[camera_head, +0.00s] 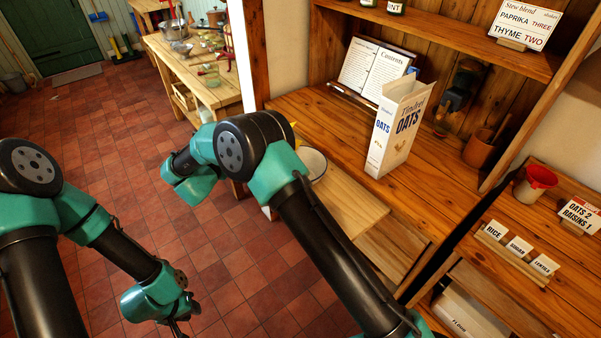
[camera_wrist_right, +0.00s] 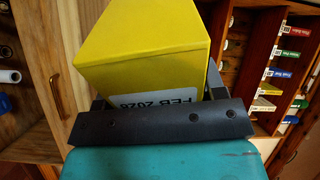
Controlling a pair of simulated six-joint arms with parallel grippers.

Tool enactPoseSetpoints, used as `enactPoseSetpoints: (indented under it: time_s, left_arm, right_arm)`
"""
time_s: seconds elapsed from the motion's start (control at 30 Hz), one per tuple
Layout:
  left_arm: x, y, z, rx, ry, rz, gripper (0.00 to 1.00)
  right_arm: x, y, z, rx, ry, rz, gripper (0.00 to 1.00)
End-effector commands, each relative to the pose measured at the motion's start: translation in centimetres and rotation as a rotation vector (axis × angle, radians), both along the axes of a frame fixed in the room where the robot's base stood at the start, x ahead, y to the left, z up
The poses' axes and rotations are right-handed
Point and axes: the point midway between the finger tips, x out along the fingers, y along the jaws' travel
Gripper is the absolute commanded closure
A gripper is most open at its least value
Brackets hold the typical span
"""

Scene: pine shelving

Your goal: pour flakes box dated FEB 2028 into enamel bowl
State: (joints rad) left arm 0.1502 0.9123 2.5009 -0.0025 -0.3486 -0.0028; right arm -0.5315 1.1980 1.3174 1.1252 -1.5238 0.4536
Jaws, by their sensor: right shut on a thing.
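A yellow box (camera_wrist_right: 145,45) fills the top of the right wrist view. Its white label shows FEB 2028 upside down. My right gripper (camera_wrist_right: 160,92) is shut on this box, with dark fingers at its sides. In the head view my right arm hides that gripper and nearly all of the box. A white bowl (camera_head: 314,163) with a dark rim sits on the wooden counter, partly hidden behind my right arm. My left gripper (camera_head: 180,324) hangs low over the tiled floor at lower left, apart from everything; its jaws are too unclear to judge.
A white oats box (camera_head: 398,130) stands upright on the counter (camera_head: 440,190), right of the bowl. An open book (camera_head: 374,68) leans behind it. A brown pot (camera_head: 480,150) stands further right. A red-and-white cup (camera_head: 535,184) and small label cards (camera_head: 515,247) are on the right-hand unit.

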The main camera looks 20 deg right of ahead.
Motion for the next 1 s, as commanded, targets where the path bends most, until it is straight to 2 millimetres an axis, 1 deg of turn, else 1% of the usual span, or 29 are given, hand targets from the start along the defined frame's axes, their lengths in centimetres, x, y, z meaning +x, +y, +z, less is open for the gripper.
enactPoseSetpoints:
  time_s: [0.23,0.7,1.0]
  left_arm:
    - [0.0,0.0,0.0,0.000,0.000,0.000,0.72]
    - [0.0,0.0,0.0,0.000,0.000,0.000,0.72]
    - [0.0,0.0,0.0,0.000,0.000,0.000,0.72]
  right_arm:
    - [0.0,0.0,0.2,0.008,-0.006,0.000,0.62]
    - [0.0,0.0,1.9,0.088,-0.072,0.000,0.62]
    - [0.0,0.0,2.0,0.095,-0.076,0.000,0.62]
